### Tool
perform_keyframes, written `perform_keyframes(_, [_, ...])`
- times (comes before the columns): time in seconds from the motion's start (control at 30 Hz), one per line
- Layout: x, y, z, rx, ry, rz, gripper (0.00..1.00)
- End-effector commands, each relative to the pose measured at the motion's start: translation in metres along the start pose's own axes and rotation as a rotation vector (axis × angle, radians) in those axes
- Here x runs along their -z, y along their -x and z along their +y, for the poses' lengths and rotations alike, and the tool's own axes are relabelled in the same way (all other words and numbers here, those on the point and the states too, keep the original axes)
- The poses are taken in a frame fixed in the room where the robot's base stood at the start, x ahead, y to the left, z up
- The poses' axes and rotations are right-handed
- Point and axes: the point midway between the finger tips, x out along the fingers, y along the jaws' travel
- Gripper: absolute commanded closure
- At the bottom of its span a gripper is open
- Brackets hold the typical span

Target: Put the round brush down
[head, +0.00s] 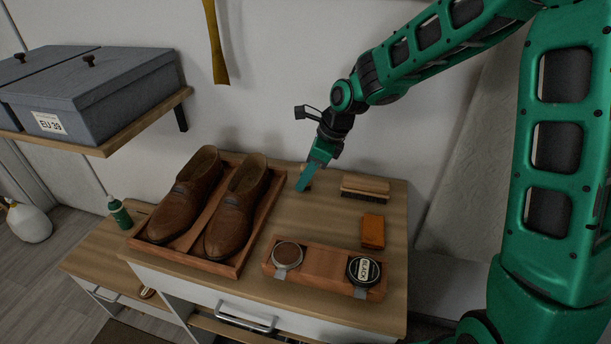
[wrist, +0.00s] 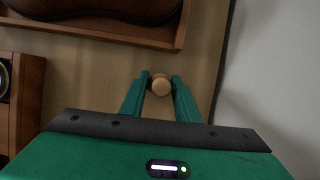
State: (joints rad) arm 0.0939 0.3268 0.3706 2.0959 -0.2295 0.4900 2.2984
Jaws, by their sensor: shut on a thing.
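My gripper (head: 303,186) points down over the back middle of the wooden cabinet top, to the right of the shoe tray. In the wrist view my gripper (wrist: 160,80) has its two green fingers on either side of the round brush (wrist: 161,85). Only the brush's pale, round wooden top shows there, held between the fingertips. In the head view the brush is mostly hidden by the fingers. I cannot tell whether its underside touches the cabinet top (head: 335,215).
A tray (head: 256,233) with brown shoes (head: 237,207) stands to the left. A wooden-backed brush (head: 365,186) and an orange block (head: 373,231) lie to the right. A wooden holder (head: 325,263) with two polish tins is in front. The wall is close behind.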

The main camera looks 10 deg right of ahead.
Motion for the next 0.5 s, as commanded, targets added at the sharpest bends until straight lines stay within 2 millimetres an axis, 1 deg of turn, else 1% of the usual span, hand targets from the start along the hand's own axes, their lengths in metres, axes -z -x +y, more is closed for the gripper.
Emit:
perform_keyframes(0.1, [0.0015, -0.0032, 0.0003, -0.001, 0.0, 0.001, 0.93])
perform_keyframes(0.13, [0.0013, -0.0028, 0.0001, -0.001, 0.0, 0.0, 0.64])
perform_keyframes(0.17, [0.0013, -0.0027, 0.0001, -0.001, 0.0, 0.0, 0.57])
perform_keyframes(0.2, [0.0013, -0.0026, 0.0001, -0.001, 0.0, 0.0, 0.52])
perform_keyframes(0.5, [0.0024, -0.0017, -0.0009, 0.001, -0.002, 0.0, 0.52])
